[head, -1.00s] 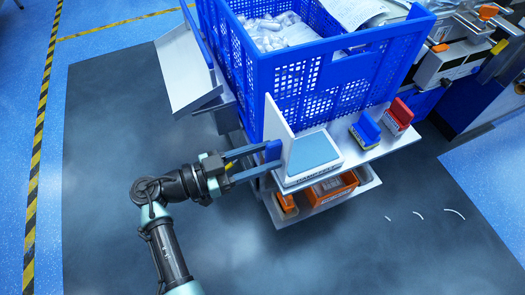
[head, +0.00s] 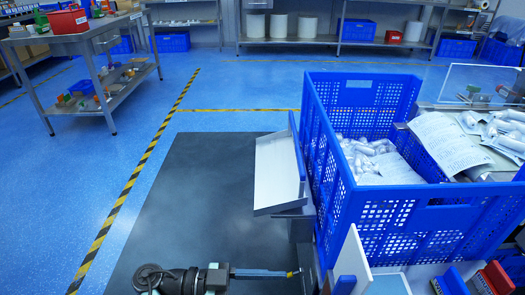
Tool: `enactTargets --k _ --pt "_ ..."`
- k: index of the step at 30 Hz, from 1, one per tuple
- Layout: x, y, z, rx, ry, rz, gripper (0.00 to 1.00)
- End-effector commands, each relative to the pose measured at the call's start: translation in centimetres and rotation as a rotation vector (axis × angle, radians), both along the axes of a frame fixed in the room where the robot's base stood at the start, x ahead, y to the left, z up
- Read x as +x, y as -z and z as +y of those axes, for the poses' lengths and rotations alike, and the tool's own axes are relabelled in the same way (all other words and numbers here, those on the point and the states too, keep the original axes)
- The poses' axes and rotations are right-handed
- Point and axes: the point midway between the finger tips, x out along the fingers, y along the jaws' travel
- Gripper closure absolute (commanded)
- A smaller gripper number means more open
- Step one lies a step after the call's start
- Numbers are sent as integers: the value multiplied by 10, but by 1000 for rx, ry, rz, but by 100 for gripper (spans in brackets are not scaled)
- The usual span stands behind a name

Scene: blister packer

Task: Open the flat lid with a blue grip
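The flat lid (head: 352,260) is a white panel at the bottom edge of the head view, standing up steeply. Its blue grip (head: 344,286) shows low on the lid's left face. The lid's box (head: 388,286) lies to the right, with its pale blue top uncovered; its front is cut off by the frame. My gripper (head: 297,272) is at the bottom, left of the blue grip and apart from it in the picture. Its fingers overlap into a narrow bar, so their opening cannot be judged. Nothing shows held between them.
A large blue crate (head: 345,205) with white packages stands just behind the lid. A pale tilted tray (head: 277,172) juts out left of the crate. Small blue (head: 452,283) and red (head: 494,279) bins stand to the right.

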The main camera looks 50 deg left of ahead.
Motion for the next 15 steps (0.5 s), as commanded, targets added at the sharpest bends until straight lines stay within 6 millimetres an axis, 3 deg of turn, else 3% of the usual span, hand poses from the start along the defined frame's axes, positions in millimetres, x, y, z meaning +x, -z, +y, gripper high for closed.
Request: enactTargets --k 6,15 --pt "-12 0 9 -1 0 1 52" --pt "-15 0 11 0 3 1 52"
